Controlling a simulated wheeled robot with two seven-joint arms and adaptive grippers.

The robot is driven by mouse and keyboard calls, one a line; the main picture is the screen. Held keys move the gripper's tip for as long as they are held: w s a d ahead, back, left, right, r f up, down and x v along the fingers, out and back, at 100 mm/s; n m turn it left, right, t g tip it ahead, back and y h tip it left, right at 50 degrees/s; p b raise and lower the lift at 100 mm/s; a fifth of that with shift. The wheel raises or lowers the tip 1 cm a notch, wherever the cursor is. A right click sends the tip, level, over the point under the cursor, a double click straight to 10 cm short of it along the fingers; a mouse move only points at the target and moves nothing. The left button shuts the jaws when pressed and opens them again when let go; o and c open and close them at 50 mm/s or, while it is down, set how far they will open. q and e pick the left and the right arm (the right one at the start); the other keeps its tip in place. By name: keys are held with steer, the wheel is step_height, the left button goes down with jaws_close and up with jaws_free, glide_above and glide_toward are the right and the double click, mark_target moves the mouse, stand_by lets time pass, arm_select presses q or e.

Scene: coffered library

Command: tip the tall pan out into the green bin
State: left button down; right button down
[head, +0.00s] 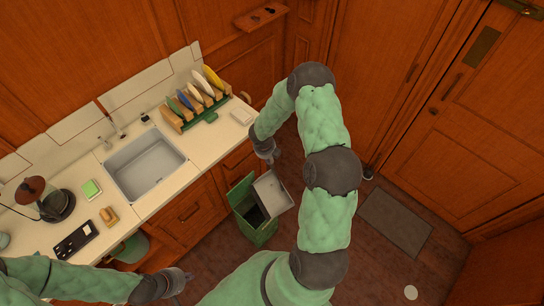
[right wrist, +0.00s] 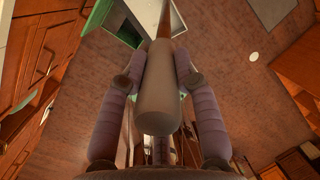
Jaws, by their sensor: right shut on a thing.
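The tall pan (head: 274,193) is a grey tray that looks tilted, over the right side of the open green bin (head: 262,236). The bin stands on the floor in front of the counter. My right gripper (head: 270,157) is above the pan. In the right wrist view my right gripper (right wrist: 156,68) is shut around the pan's thick beige handle (right wrist: 159,105). The pan's grey tray (right wrist: 146,14) and the green bin (right wrist: 97,16) show beyond it. I cannot tell what lies in the pan. My left gripper (head: 182,278) is low near the counter front, its fingers too small to read.
The counter (head: 165,199) at left carries a sink (head: 145,165), a dish rack (head: 199,100) with several plates, a coffee maker (head: 52,201) and a sponge (head: 91,190). A grey mat (head: 395,222) and a white disc (head: 410,292) lie on the floor at right.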

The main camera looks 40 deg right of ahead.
steer(key=w+a+f+h+b, duration=0.2)
steer(key=a+f+b, duration=0.3)
steer(key=a+b, duration=0.4)
steer(key=w+a+f+g+h+b, duration=0.1)
steer(key=w+a+f+h+b, duration=0.2)
steer(key=a+b, duration=0.6)
steer(key=w+a+f+h+b, duration=0.3)
steer(key=a+f+b, duration=0.4)
steer(key=a, duration=1.3)
steer(key=shift+w+f+n+g+h+b, duration=0.25)
steer(key=shift+n+g+h+b, duration=0.15)
steer(key=shift+h+b, duration=0.55)
stand_by(1.4)
steer(key=shift+a, duration=0.1)
steer(key=shift+r, duration=0.1)
stand_by(1.7)
